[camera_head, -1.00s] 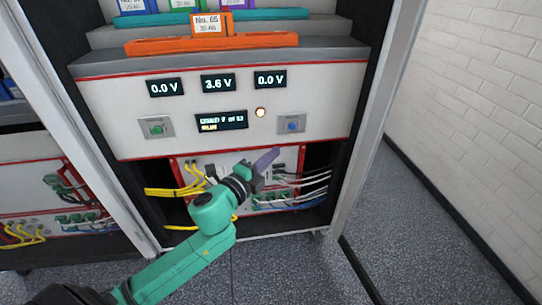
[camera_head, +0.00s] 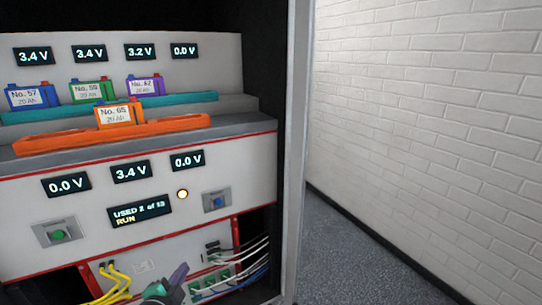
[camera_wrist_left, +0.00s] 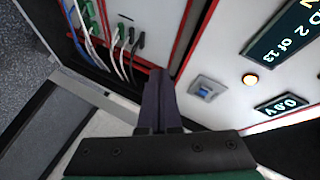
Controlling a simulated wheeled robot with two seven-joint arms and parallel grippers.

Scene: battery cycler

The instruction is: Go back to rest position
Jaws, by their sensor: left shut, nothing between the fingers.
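My left gripper (camera_head: 178,276) shows at the bottom of the head view, in front of the lower cable bay of the battery cycler (camera_head: 240,190). In the left wrist view its two dark fingers (camera_wrist_left: 157,100) are together with nothing between them. They are apart from the blue button (camera_wrist_left: 207,88), which is to their right. Most of my left arm is below the head view. My right gripper is not in view.
An orange tray (camera_head: 50,143) holds a battery labelled No. 65 (camera_head: 120,114). Several batteries stand on the teal tray (camera_head: 190,103) behind. Yellow cables (camera_head: 112,285) and white cables (camera_head: 250,252) hang below the panel. Free floor (camera_head: 350,250) lies right, before the white wall (camera_head: 430,120).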

